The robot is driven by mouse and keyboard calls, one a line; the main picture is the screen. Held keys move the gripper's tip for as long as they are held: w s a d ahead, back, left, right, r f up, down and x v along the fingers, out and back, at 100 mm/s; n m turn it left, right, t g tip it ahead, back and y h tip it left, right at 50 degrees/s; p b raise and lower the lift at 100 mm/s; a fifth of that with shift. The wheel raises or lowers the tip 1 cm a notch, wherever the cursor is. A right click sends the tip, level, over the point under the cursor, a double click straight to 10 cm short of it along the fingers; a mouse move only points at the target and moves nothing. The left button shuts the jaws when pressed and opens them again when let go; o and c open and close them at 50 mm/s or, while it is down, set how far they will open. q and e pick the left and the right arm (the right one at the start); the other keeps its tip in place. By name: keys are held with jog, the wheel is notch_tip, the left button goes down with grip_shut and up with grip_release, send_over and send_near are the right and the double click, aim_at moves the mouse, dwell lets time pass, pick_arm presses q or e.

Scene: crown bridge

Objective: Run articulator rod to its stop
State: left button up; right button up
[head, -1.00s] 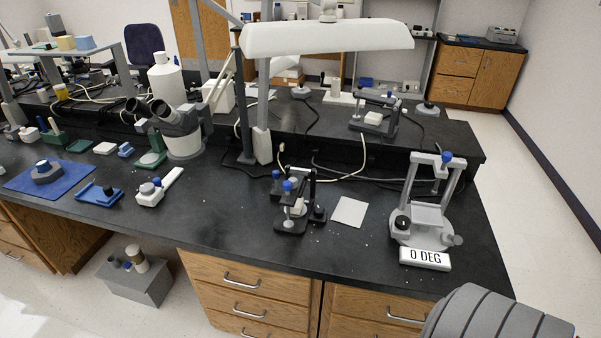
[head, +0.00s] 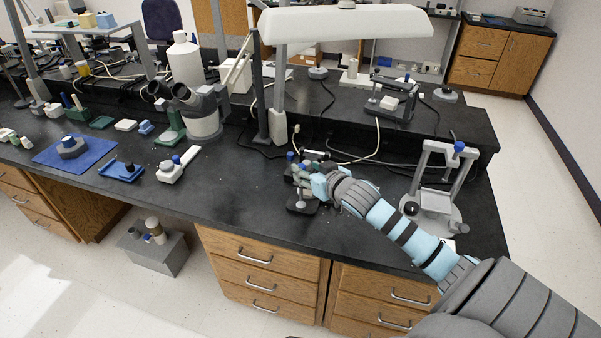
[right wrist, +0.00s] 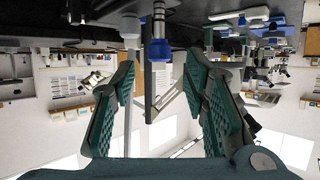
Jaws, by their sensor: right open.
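The small black articulator (head: 302,208) stands near the front edge of the bench, mostly covered by my right gripper (head: 299,171). In the right wrist view, which looks upside down, a metal rod with a blue end (right wrist: 159,50) hangs between the two green fingers of the right gripper (right wrist: 160,75). The fingers are open, with a visible gap on each side of the rod. I cannot tell how far the rod is in. My left gripper is out of view.
A larger grey articulator (head: 437,200) stands to the right, close to my right forearm. A microscope (head: 200,105) and a white tool with a blue knob (head: 175,168) are to the left. The lamp head (head: 345,24) hangs above. The bench front between is clear.

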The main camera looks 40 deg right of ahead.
aim_at(302, 166)
jog(key=x, duration=0.5)
jog(key=shift+s+b, duration=0.1)
jog(key=shift+b, duration=0.3)
jog(key=shift+s, duration=0.1)
jog(key=shift+c, duration=0.6)
grip_shut()
jog(key=shift+f, duration=0.95)
jog(key=shift+o, duration=0.6)
grip_release()
